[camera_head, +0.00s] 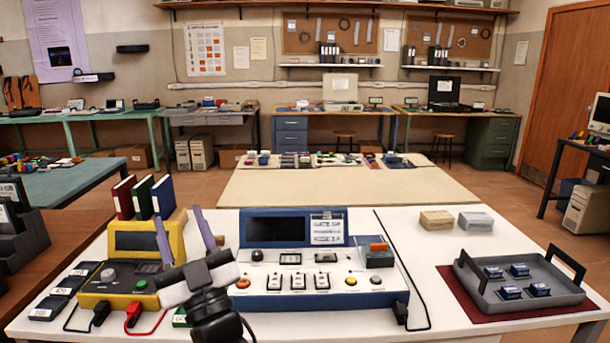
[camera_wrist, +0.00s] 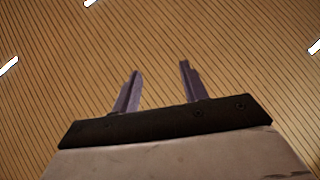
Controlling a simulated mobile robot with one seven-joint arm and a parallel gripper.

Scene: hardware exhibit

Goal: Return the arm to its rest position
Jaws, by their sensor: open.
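My gripper (camera_head: 184,238) is raised over the white table (camera_head: 455,243), in front of the yellow device and to the left of the blue-and-white console. Its two purple-grey fingers point up and stand apart, with nothing between them. In the wrist view my gripper (camera_wrist: 158,88) is also open and empty, with only the slatted ceiling (camera_wrist: 230,60) behind it. My arm comes up from the bottom of the head view and hides part of the table and the yellow device's right side.
The yellow device (camera_head: 97,299) and the blue-and-white console (camera_head: 310,301) stand near my gripper. Red, dark green and blue binders (camera_head: 143,200) stand behind the yellow device. A grey tray (camera_head: 470,283) holding several small blue blocks is at right. Two small boxes (camera_head: 436,220) sit behind it.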

